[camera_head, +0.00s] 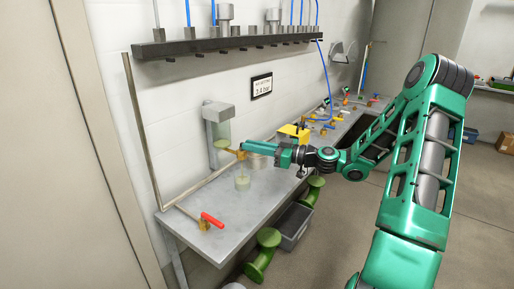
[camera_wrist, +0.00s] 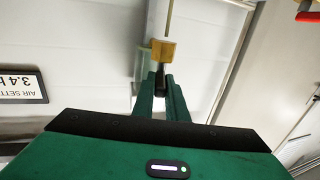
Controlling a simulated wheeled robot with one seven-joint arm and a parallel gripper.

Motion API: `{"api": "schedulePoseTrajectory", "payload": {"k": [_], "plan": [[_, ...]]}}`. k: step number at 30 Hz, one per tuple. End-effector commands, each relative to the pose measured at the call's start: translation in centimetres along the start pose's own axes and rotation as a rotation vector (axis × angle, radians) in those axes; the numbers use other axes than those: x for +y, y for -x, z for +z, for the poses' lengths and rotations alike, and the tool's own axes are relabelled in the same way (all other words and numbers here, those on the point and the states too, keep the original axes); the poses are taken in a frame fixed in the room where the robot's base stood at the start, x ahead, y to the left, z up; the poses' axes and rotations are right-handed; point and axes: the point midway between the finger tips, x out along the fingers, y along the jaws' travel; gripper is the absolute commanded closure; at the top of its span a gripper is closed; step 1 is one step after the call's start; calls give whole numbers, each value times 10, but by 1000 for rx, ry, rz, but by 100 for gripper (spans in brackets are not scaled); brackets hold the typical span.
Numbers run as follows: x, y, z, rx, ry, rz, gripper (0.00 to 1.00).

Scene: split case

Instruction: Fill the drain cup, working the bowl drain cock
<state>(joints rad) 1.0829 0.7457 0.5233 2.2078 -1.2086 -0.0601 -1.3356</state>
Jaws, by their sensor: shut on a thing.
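A filter bowl (camera_head: 222,129), clear under a grey head, is fixed to the wall above the bench. A brass drain cock (camera_head: 233,151) is below it; the wrist view shows its brass block (camera_wrist: 163,50) just beyond my fingertips. My gripper (camera_head: 243,151) reaches in from the right, shut on the dark handle of the drain cock; in the wrist view the fingers (camera_wrist: 162,88) close around it. A small clear cup (camera_head: 243,183) with a pale tint stands on the bench, below and in front of the gripper. Its liquid level is too small to tell.
A red-handled valve (camera_head: 211,219) is at the bench's near left. A yellow box (camera_head: 294,131) and several small fittings stand farther along.

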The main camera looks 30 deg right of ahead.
Motion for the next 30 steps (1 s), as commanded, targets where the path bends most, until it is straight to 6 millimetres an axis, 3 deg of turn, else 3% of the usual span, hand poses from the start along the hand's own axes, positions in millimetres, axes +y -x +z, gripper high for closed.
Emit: {"api": "schedulePoseTrajectory", "payload": {"k": [5,6,8,20,30], "plan": [[1,0,-1,1,3,4,100],[1,0,-1,1,3,4,80],[1,-1,-1,1,3,3,69],[0,6,0,-1,0,2,69],[1,64,0,0,0,5,69]]}}
